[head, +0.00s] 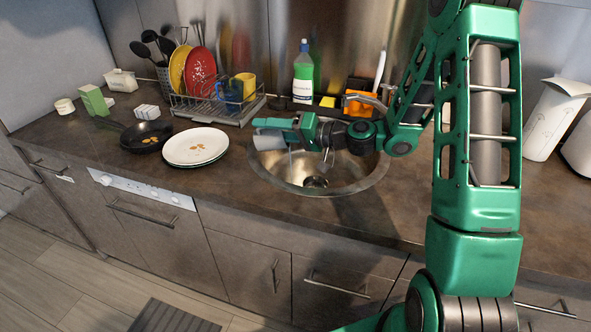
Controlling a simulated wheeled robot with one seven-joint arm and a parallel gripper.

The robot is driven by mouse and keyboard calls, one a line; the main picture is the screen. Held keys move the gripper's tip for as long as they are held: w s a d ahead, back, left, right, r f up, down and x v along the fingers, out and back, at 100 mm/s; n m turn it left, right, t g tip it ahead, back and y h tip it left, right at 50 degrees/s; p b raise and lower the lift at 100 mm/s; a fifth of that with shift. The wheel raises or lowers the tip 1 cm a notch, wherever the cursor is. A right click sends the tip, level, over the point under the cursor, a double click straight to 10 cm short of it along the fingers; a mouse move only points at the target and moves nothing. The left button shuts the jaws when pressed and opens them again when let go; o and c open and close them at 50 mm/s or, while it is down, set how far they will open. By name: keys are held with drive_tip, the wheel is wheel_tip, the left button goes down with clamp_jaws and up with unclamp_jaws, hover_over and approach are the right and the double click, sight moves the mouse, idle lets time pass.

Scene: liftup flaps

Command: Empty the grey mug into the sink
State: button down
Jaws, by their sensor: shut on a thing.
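The grey mug (268,141) is at the left side of the sink in the head view, tipped over rather than upright. My gripper (287,125) is shut on it and holds it above the sink's left rim. The gripper hides part of the mug, and I cannot see inside it. A thin pale streak below the mug may be liquid falling into the bowl. The round metal sink (340,187) is set in the brown counter, with a dark drain at its bottom.
Left of the sink are a white plate (196,147) with food bits and a dark pan (146,137). Behind stand a dish rack (213,108) with plates and mugs, a soap bottle (303,75) and an orange caddy (360,101). The front counter strip is clear.

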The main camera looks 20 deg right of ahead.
drive_tip(key=shift+s+d+f+t+y+p, duration=0.15)
drive_tip(key=shift+d+t+y, duration=0.1)
drive_tip(key=shift+d, duration=0.15)
drive_tip(key=shift+s+d+f+t+y+p, duration=0.15)
drive_tip(key=shift+d+t+y, duration=0.1)
drive_tip(key=shift+d, duration=0.15)
drive_tip(key=shift+s+d+r+m, duration=0.1)
drive_tip(key=shift+d+r+m, duration=0.1)
drive_tip(key=shift+m, duration=0.1)
drive_tip(key=shift+d+t+y, duration=0.15)
drive_tip(key=shift+t+y, duration=0.15)
drive_tip(key=shift+y, duration=0.1)
drive_tip(key=shift+s+d+r, duration=0.1)
idle(0.4)
drive_tip(key=shift+a, duration=0.3)
drive_tip(key=shift+w+a+f+h, duration=0.1)
drive_tip(key=shift+w+f+h, duration=0.1)
drive_tip(key=shift+h, duration=0.2)
